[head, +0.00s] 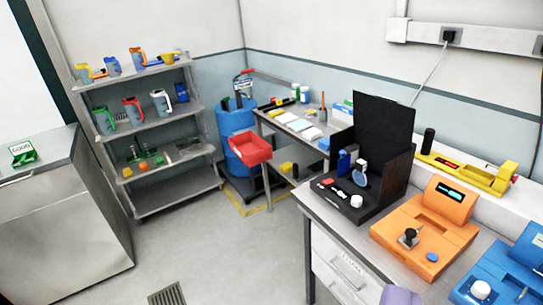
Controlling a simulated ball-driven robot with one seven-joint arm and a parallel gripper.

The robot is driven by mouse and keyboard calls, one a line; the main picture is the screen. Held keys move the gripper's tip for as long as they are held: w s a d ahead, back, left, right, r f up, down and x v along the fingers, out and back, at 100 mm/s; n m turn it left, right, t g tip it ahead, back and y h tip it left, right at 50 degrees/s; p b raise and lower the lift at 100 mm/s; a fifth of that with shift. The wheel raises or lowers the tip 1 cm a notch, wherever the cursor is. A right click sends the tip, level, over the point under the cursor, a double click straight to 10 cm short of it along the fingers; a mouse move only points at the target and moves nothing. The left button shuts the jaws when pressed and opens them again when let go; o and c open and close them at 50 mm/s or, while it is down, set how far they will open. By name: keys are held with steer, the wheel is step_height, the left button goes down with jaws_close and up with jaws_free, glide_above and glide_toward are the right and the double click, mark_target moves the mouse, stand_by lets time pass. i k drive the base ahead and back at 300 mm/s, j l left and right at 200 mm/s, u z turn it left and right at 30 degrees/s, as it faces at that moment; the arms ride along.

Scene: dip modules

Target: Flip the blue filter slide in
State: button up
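A black open-fronted booth (384,122) stands on the near bench. In it are an upright blue piece (344,162) and a small round pale-blue disc on a stand (360,178). Either may be the blue filter slide; at this size I cannot tell which, or whether it is flipped in. Small red, white and dark items and a white knob (356,201) sit at the booth's front. My gripper's fingers do not show. A lavender rounded shape (400,296) is cut off by the bottom edge, and I cannot tell what it is.
An orange device (425,225) and a blue device (510,270) stand right of the booth. A yellow tool (468,172) lies behind. A shelf rack (165,205), a blue drum (237,125) with a red bin (249,149) and a steel cabinet (75,235) stand farther off. The middle floor is clear.

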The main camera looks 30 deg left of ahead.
mark_target(344, 165)
steer(key=u, duration=0.25)
steer(key=i+l+u, duration=0.15)
steer(key=i+u, duration=0.2)
steer(key=i, duration=2.05)
